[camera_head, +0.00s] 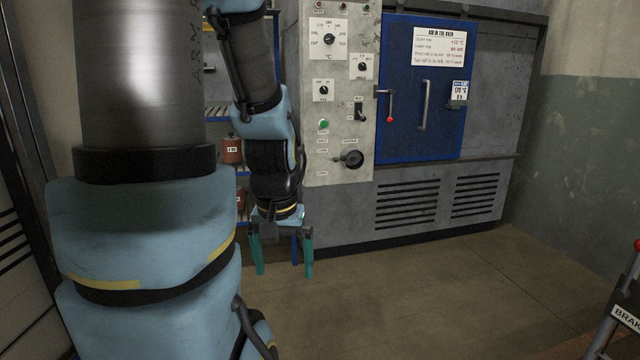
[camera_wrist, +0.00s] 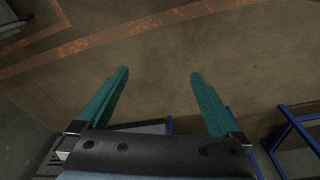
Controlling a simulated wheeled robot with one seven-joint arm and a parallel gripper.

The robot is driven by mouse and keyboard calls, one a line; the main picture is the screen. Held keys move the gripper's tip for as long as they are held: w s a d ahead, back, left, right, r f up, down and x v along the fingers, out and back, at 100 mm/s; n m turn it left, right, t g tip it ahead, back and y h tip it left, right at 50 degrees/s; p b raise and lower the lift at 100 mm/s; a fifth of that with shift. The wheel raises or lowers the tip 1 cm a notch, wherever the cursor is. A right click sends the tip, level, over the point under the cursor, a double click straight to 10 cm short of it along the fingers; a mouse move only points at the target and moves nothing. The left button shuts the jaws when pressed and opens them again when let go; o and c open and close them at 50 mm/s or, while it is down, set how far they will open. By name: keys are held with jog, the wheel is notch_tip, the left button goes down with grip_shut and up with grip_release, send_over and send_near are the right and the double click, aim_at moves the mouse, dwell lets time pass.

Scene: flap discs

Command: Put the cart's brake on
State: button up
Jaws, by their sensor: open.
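The cart's brake lever shows at the right edge of the head view, a dark bar with a red knob (camera_head: 636,245) at its top. A white label (camera_head: 626,318) beside it reads "BRAK", cut off by the frame edge. The rest of the cart is out of that view. My gripper (camera_head: 283,272) points down in front of the oven, with teal fingers spread apart and nothing between them. In the wrist view the open gripper (camera_wrist: 158,85) hangs over bare floor. It is far to the left of the brake lever.
A grey oven with a blue door (camera_head: 400,100), a red-tipped latch handle (camera_head: 390,105) and a control panel (camera_head: 340,80) stands at the back. Blue-framed racks (camera_wrist: 300,135) lie near the gripper in the wrist view. Brown floor (camera_head: 430,290) is clear between gripper and lever.

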notch_tip(320, 180, up, 11)
jog(key=p, duration=0.8)
jog(key=shift+p, duration=0.4)
